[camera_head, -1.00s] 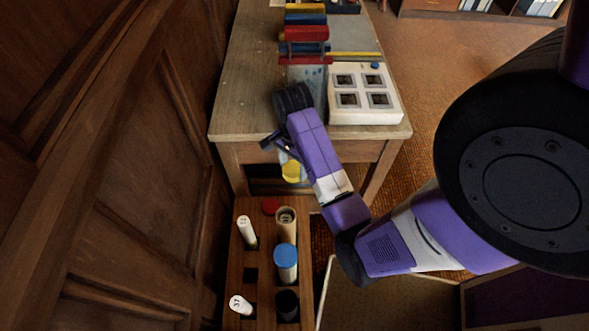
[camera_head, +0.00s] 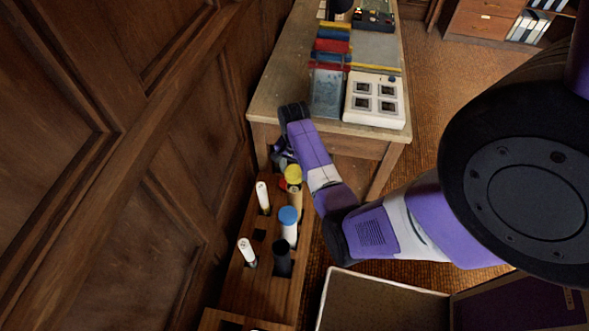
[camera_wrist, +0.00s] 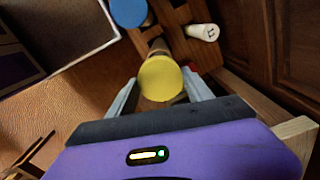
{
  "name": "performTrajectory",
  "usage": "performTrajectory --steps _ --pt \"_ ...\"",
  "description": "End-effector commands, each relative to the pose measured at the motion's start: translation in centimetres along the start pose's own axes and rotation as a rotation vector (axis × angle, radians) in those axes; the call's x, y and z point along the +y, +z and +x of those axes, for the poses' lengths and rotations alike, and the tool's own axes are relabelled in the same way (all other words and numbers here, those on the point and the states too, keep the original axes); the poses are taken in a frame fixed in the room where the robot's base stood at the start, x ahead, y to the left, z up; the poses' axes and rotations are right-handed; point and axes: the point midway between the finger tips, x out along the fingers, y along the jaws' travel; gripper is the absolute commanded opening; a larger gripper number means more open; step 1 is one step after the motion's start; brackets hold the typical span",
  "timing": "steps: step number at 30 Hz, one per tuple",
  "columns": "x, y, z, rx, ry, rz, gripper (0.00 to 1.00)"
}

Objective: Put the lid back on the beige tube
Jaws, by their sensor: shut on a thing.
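The yellow lid (camera_head: 293,173) is between the two fingers of my gripper (camera_head: 284,158), which is shut on it. In the wrist view the lid (camera_wrist: 160,79) faces the camera as a round disc, with a grey finger at each side. The beige tube (camera_head: 296,195) stands upright in a wooden rack, directly under the lid in the head view. Part of the tube (camera_wrist: 158,45) shows past the lid in the wrist view. The lid hides the tube's mouth, and I cannot tell whether the two touch.
The wooden rack (camera_head: 240,285) also holds a blue-capped tube (camera_head: 288,226), a dark tube (camera_head: 282,260) and two white tubes (camera_head: 263,197). A red piece (camera_head: 283,185) shows beside the lid. A desk (camera_head: 270,98) stands behind. An open box (camera_head: 385,305) lies at the front right.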

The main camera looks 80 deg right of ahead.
Motion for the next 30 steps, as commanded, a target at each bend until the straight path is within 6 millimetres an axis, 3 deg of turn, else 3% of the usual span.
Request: performTrajectory --steps 21,30 --pt "0.1 0.1 5.5 -0.001 0.001 0.003 0.22" --pt "0.1 0.1 6.1 -0.001 0.001 0.002 0.22"
